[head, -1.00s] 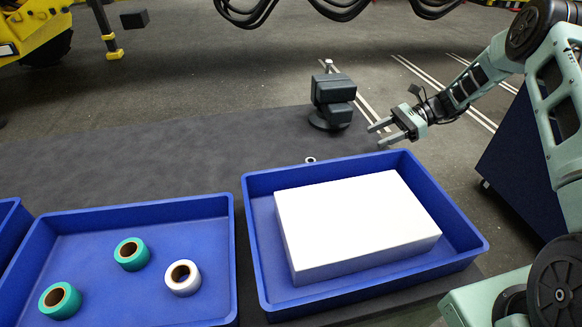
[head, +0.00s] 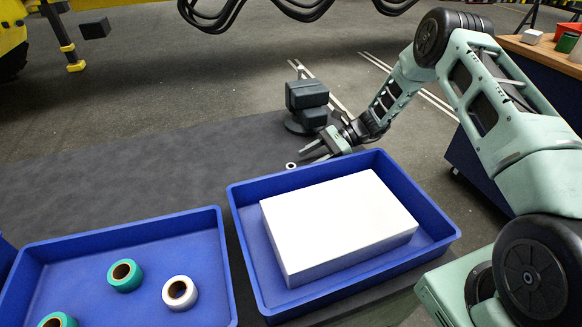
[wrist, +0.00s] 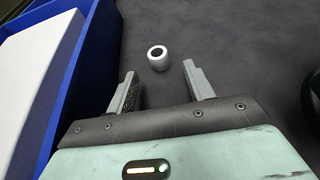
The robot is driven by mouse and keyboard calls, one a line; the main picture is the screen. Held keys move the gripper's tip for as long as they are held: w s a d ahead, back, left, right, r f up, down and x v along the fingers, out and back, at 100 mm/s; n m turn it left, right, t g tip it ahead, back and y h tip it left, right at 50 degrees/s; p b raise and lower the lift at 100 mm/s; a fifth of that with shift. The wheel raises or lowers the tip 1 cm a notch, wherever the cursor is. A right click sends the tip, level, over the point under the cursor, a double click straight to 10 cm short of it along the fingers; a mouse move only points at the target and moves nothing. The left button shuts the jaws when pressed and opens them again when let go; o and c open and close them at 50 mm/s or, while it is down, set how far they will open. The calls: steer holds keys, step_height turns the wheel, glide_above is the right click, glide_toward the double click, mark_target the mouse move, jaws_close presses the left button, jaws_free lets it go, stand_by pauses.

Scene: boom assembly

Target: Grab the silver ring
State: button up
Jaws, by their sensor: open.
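The silver ring (head: 291,165) is a small, short cylinder with a dark hole, standing on the dark table top behind the blue tray with the white block. In the wrist view the ring (wrist: 158,58) is just beyond my fingertips, roughly in line with the gap between them. My gripper (head: 308,154) is open and empty, low over the table to the right of the ring. It also shows in the wrist view (wrist: 161,70), with both fingers apart and not touching the ring.
A blue tray (head: 440,226) with a white block (head: 340,215) stands in front of the ring. Another blue tray (head: 60,252) holds green and white rolls. A dark boxy device (head: 307,100) stands close behind my gripper. The table (head: 130,180) left of the ring is clear.

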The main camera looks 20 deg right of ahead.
steer(key=x, duration=0.1)
steer(key=p+x, duration=0.1)
steer(key=x, duration=0.1)
steer(key=p+x, duration=0.1)
steer(key=shift+s+a+r, duration=0.15)
steer(key=shift+a+r, duration=0.05)
steer(key=shift+a, duration=0.1)
steer(key=shift+a+f, duration=0.25)
steer(key=shift+a, duration=0.05)
steer(key=c, duration=1.1)
steer(key=shift+r, duration=0.1)
